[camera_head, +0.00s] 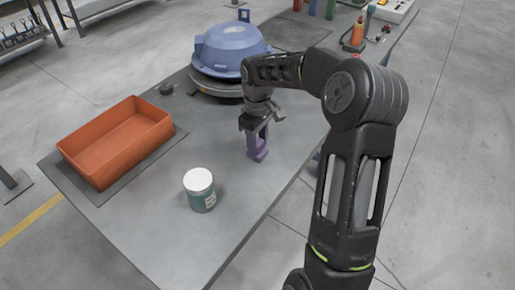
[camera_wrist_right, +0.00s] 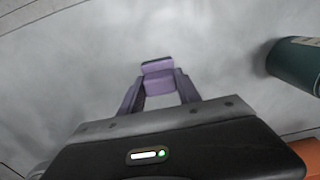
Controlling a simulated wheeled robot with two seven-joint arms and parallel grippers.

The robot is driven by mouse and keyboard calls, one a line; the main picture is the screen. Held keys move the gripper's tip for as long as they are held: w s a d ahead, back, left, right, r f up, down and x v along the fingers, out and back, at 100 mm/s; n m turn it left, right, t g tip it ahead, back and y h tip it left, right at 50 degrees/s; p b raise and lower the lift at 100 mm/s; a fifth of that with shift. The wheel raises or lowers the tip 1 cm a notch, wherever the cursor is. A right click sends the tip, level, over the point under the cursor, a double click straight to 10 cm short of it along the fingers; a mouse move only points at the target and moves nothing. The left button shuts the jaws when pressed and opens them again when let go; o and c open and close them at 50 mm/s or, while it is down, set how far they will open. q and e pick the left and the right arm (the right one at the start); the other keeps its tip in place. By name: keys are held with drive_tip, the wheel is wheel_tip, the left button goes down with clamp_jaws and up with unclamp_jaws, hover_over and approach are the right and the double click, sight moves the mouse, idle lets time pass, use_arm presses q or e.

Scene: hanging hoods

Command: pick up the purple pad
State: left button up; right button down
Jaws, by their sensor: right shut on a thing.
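The purple pad (camera_head: 257,154) is below my right gripper (camera_head: 257,137), near the right edge of the grey table (camera_head: 150,225). In the right wrist view the pad (camera_wrist_right: 158,78) sits between the two fingertips of the right gripper (camera_wrist_right: 159,88), which is shut on it. The fingers also look purple, so where they end and the pad begins is hard to see in the head view. Whether the pad touches the table cannot be told. My left gripper is not in view.
A white-lidded teal jar (camera_head: 200,190) stands left of and nearer than the pad. An orange bin (camera_head: 100,160) is at the left, and a blue domed hood (camera_head: 230,48) behind. The tabletop between jar and pad is clear.

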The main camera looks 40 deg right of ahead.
sight(258, 142)
wheel_tip(258, 142, up, 10)
drive_tip(key=shift+r, duration=0.1)
idle(0.4)
idle(0.4)
drive_tip(key=c, duration=1.4)
unclamp_jaws()
drive_tip(key=c, duration=0.6)
drive_tip(key=w+a+f+m, duration=0.1)
drive_tip(key=a, duration=0.6)
drive_tip(key=w+a+f+m, duration=0.1)
drive_tip(key=a+f, duration=0.1)
drive_tip(key=a, duration=0.5)
drive_tip(key=w+a+f+m, duration=0.1)
drive_tip(key=a, duration=0.6)
drive_tip(key=shift+w+a+f, duration=0.3)
drive_tip(key=shift+w+f, duration=0.05)
drive_tip(key=shift+f, duration=0.05)
drive_tip(key=shift+c, duration=0.2)
